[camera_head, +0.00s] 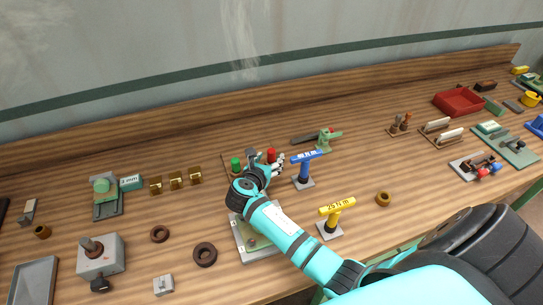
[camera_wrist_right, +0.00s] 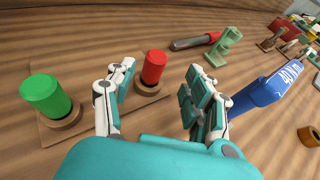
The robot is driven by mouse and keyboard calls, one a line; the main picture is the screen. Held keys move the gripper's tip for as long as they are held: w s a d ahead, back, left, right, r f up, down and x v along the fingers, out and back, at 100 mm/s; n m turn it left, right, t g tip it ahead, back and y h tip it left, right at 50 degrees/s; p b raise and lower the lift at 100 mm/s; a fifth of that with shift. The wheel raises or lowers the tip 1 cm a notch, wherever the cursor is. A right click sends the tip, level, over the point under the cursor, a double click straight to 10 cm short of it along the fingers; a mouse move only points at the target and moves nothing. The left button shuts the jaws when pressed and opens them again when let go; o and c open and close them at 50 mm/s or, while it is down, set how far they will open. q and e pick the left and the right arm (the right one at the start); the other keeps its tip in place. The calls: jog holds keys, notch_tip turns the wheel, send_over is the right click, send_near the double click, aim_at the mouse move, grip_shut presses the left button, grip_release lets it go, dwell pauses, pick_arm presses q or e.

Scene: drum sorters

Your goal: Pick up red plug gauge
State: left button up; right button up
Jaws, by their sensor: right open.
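The red plug gauge (camera_head: 271,155) stands upright beside a green one (camera_head: 236,164) on a wooden board toward the back of the bench. In the right wrist view the red plug gauge (camera_wrist_right: 153,68) sits in a round brown holder, and the green one (camera_wrist_right: 46,96) stands to its left. My right gripper (camera_head: 265,168) is just in front of the red gauge. In the wrist view its open fingers (camera_wrist_right: 160,92) are on either side of the line to the red gauge, which is beyond them. Nothing is held. My left gripper is out of view.
A blue torque tool (camera_head: 304,169) stands close to the right of my gripper, and a yellow one (camera_head: 334,214) nearer the front. Brass blocks (camera_head: 176,181) stand to the left.

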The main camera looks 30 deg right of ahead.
aim_at(270, 156)
jog(key=x, duration=0.5)
jog(key=shift+w+a+f+p, duration=0.15)
jog(key=shift+w+f+p, duration=0.1)
jog(key=shift+w+p, duration=0.05)
grip_shut()
